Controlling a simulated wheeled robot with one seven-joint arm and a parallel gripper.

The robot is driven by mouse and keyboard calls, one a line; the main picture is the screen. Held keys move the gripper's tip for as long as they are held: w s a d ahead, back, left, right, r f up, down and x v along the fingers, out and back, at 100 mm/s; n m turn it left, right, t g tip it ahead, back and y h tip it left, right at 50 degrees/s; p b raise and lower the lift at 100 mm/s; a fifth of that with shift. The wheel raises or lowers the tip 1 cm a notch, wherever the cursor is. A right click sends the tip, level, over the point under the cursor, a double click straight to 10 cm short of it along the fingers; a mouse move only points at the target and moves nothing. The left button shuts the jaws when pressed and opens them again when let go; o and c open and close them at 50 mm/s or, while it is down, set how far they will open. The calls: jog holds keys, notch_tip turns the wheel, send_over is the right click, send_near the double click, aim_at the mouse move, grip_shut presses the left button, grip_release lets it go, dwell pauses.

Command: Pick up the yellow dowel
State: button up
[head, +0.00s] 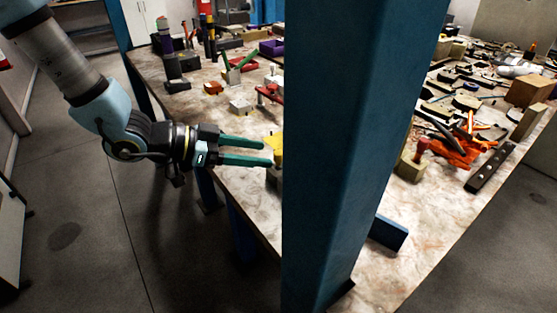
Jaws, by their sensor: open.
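A yellow piece (278,143), likely the yellow dowel, shows just past my fingertips at the left edge of the blue post. The post hides the rest of it, so its full shape cannot be told. My gripper (269,153) reaches in from the left over the table's near edge, with its two green fingers pointing right. The fingers are apart, and the gap between them looks empty. The tips end at or just short of the yellow piece; contact cannot be told.
A wide blue post (362,130) stands in front and hides the table's middle. The marbled table (215,110) holds red, white and green fixtures on the left. The front right surface is mostly clear around a blue block (388,233).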

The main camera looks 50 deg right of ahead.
aim_at(278, 152)
jog(key=shift+w+p+x, duration=0.15)
jog(key=shift+p+x, duration=0.25)
jog(key=shift+x, duration=1.05)
jog(key=shift+w+p+x, duration=0.15)
jog(key=shift+p+x, duration=0.25)
jog(key=shift+x, duration=1.05)
jog(key=shift+d, duration=0.2)
grip_shut()
